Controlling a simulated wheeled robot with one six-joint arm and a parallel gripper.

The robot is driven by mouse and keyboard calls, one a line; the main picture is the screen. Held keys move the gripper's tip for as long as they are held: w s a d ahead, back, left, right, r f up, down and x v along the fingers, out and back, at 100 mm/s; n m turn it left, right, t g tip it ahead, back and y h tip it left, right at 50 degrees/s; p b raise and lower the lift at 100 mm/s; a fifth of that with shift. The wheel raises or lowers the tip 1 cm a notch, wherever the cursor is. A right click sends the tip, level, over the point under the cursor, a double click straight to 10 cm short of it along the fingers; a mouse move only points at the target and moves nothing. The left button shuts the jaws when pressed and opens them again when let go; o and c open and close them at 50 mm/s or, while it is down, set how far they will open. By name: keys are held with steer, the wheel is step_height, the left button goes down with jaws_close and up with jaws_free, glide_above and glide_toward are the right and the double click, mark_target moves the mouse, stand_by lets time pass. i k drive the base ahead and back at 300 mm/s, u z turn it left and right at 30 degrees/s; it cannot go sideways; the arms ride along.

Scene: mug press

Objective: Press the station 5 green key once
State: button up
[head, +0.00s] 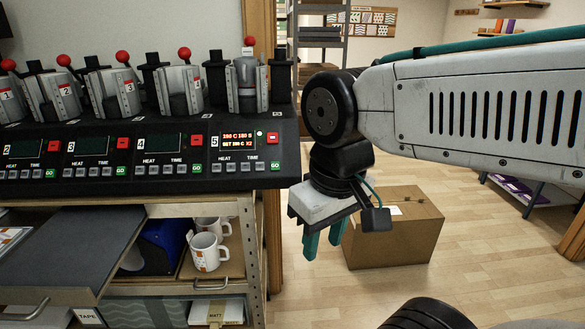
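The station 5 panel (244,145) is at the right end of the black press console, marked with a white 5. Its display (240,138) is lit with orange text, and a small lit light sits beside it. The green GO key (275,166) is at the panel's lower right, below a red switch (273,138) and right of several grey keys. My gripper (324,244) hangs right of and below the console's end, apart from the key, with its teal fingers pointing down. A gap shows between the fingers, and nothing is seen between them.
Stations 2 to 4 (92,147) have dark displays. Mug presses with red-knobbed levers (184,54) stand behind the panels. Below are a dark tray (70,255) and white mugs (207,250) on a shelf. A cardboard box (400,235) stands on the floor behind my gripper.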

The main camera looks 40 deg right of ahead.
mark_target(275, 166)
steer(key=z, duration=0.9)
steer(key=i, duration=0.7)
steer(key=u, duration=0.85)
